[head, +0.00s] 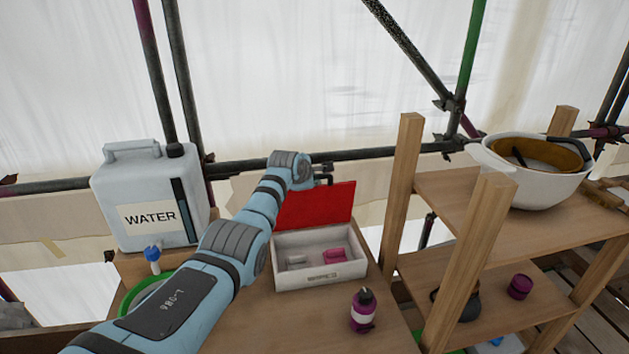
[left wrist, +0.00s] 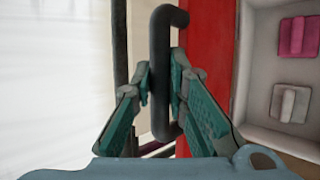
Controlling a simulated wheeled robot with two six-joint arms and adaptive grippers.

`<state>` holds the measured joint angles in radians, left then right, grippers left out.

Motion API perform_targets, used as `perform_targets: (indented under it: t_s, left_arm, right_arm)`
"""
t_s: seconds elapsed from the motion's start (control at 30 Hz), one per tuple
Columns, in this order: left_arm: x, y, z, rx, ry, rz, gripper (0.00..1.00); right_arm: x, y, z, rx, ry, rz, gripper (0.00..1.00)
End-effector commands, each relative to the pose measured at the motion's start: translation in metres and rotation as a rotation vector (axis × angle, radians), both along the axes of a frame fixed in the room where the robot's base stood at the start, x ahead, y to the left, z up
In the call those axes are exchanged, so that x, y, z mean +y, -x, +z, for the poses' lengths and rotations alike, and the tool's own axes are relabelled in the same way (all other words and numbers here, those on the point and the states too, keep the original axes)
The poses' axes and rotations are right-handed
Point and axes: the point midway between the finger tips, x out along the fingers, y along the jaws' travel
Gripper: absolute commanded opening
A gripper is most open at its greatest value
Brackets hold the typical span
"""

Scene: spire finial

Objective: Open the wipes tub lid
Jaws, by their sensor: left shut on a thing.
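The wipes tub (head: 357,276) is a white box on the wooden table, with small lettering on its front. Its red lid (head: 318,206) stands up at the back, so the tub is open. A pink block (head: 334,255) and a pale block (head: 296,260) lie inside; both show in the left wrist view. My left gripper (left wrist: 161,88) is shut on a dark bar with a bent end (left wrist: 160,55). The bar (head: 325,172) shows just above the lid in the head view. My right gripper is out of view.
A water canister (head: 150,195) and a green-rimmed container (head: 140,296) stand at left. A purple bottle (head: 363,310) stands in front of the tub. Wooden shelves with a white pot (head: 532,186) are at right. Scaffold poles run behind.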

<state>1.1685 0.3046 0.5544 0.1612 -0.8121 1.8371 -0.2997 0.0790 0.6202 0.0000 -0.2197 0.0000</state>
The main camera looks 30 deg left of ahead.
Motion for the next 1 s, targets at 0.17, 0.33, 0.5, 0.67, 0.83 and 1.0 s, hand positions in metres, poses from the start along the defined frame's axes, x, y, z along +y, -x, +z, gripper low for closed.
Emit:
perform_targets:
  t_s: [0.17,0.33,0.5,0.67,0.83,1.0]
  left_arm:
    - [0.0006,0.0006,-0.0031,0.006,0.001,0.000,0.00]
    - [0.0004,0.0008,-0.0034,0.007,0.002,0.000,0.00]
    - [0.0006,0.0010,-0.0036,0.008,0.002,0.000,0.30]
    - [0.0014,0.0016,-0.0037,0.008,0.002,0.002,0.35]
    - [0.0015,0.0016,-0.0034,0.008,0.001,0.001,0.35]
    - [0.0016,0.0045,-0.0001,0.006,0.000,0.002,0.35]
  right_arm:
    - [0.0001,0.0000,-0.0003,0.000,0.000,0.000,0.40]
    - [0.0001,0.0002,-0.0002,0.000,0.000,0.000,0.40]
    - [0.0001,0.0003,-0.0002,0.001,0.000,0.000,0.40]
    - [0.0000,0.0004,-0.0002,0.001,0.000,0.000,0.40]
    - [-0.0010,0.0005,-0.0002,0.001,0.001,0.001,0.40]
    - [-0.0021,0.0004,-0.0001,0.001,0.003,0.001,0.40]
